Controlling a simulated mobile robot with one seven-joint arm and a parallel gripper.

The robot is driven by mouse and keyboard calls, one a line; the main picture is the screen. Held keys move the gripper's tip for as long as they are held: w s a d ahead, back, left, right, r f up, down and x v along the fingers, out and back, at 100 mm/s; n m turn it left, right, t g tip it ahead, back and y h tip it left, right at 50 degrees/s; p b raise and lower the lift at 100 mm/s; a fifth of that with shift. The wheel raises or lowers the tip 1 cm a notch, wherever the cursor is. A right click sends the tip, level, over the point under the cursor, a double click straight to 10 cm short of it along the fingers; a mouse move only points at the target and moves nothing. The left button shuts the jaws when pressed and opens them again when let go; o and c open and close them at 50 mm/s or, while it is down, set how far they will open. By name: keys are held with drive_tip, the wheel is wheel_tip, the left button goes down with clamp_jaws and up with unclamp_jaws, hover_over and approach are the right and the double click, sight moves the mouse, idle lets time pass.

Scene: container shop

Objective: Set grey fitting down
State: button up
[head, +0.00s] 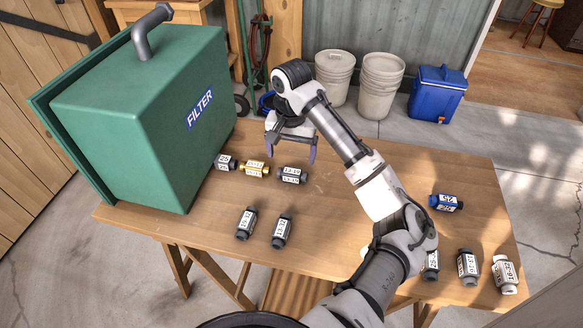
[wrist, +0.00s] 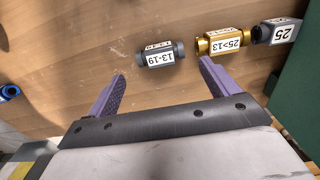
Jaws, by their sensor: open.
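A dark grey fitting labelled 13-19 (head: 291,175) lies on its side on the wooden table, right of a brass fitting (head: 254,168). In the wrist view this grey fitting (wrist: 160,55) lies just beyond my fingertips, a little apart from the brass one labelled 25>13 (wrist: 226,42). A grey fitting labelled 25 (head: 226,162) is at the other end of the row, next to the green filter box (head: 140,110); it also shows in the wrist view (wrist: 278,32). My gripper (head: 291,152) is open and empty, its purple fingers spread near the 13-19 fitting (wrist: 162,72).
Two dark fittings (head: 246,223) (head: 282,231) lie nearer the front edge. A blue fitting (head: 445,203), dark fittings (head: 467,267) and a pale one (head: 504,274) are at the right. The table (head: 345,225) has bare wood between these groups.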

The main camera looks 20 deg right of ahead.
drive_tip(key=shift+r, duration=2)
